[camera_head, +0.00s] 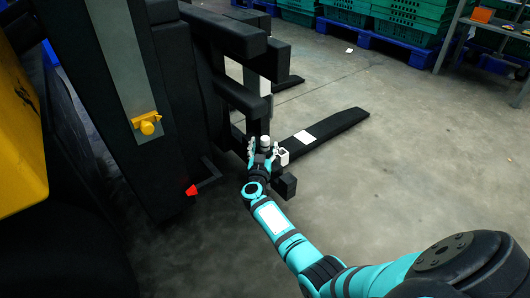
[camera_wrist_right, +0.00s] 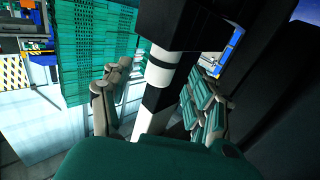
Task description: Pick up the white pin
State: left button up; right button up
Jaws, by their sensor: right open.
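The white pin (camera_wrist_right: 162,72) is an upright white cylinder with black bands in the right wrist view. It stands between the spread fingers of my right gripper (camera_wrist_right: 160,100), with a gap on each side. Its upper end meets a dark block. In the head view a small white top of the pin (camera_head: 265,141) shows between the fingers of my right gripper (camera_head: 264,149), in front of the black forklift carriage. The gripper is open. My left gripper is not in view.
A black forklift mast (camera_head: 180,95) with a yellow knob (camera_head: 147,123) and a red-tipped part (camera_head: 191,190) stands left. A black fork (camera_head: 340,124) with a white label lies right of the gripper. Green crates (camera_head: 410,20) stand at the back.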

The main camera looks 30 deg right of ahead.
jog(key=shift+b+x, duration=0.5)
jog(key=shift+x, duration=0.5)
jog(key=shift+w, duration=0.1)
grip_shut()
